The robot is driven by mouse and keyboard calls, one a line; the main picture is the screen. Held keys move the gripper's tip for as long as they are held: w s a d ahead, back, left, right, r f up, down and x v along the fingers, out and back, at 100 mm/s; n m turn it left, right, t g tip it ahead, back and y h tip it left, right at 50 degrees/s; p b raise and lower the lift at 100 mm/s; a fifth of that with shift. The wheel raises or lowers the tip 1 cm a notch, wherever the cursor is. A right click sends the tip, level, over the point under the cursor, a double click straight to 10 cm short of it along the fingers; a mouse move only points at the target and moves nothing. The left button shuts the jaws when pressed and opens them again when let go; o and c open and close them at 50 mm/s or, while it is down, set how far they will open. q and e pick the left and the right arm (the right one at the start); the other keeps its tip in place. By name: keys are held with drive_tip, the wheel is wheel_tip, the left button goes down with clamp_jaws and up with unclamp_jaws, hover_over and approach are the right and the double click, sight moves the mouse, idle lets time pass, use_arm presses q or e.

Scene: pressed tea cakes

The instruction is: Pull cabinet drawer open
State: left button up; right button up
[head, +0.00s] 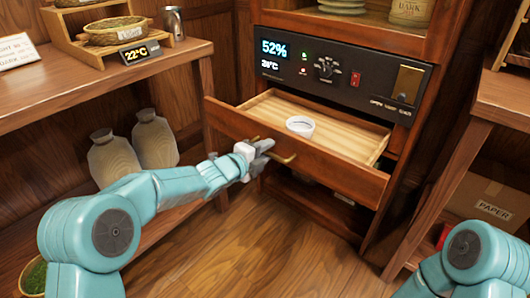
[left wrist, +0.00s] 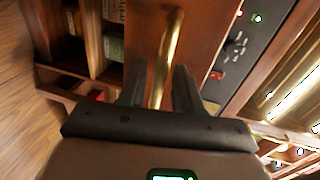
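The wooden cabinet drawer (head: 300,150) stands pulled out in the head view, with its light inner floor showing. A small white cup (head: 300,126) sits inside it. The drawer's brass handle (head: 286,160) is on its front; the handle (left wrist: 171,45) also shows in the left wrist view. My left gripper (head: 266,146) is at the left part of the handle. In the left wrist view, the handle runs between the two dark fingers of my left gripper (left wrist: 161,75), with a gap seen on both sides. My right gripper is out of view; only part of that arm shows at the lower right.
Above the drawer is a dark control panel (head: 335,78) with a display and a red switch. A box labelled PAPER (head: 492,210) sits on the right. The floor (head: 250,250) in front is clear.

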use_arm(q)
drive_tip(key=shift+s+a, duration=0.15)
drive_tip(key=shift+s, duration=0.1)
drive_tip(key=p+v, duration=0.2)
drive_tip(key=v, duration=1.3)
drive_tip(key=shift+s+a+p, duration=0.15)
drive_tip(key=shift+s+p, duration=0.15)
drive_tip(key=shift+s, duration=0.1)
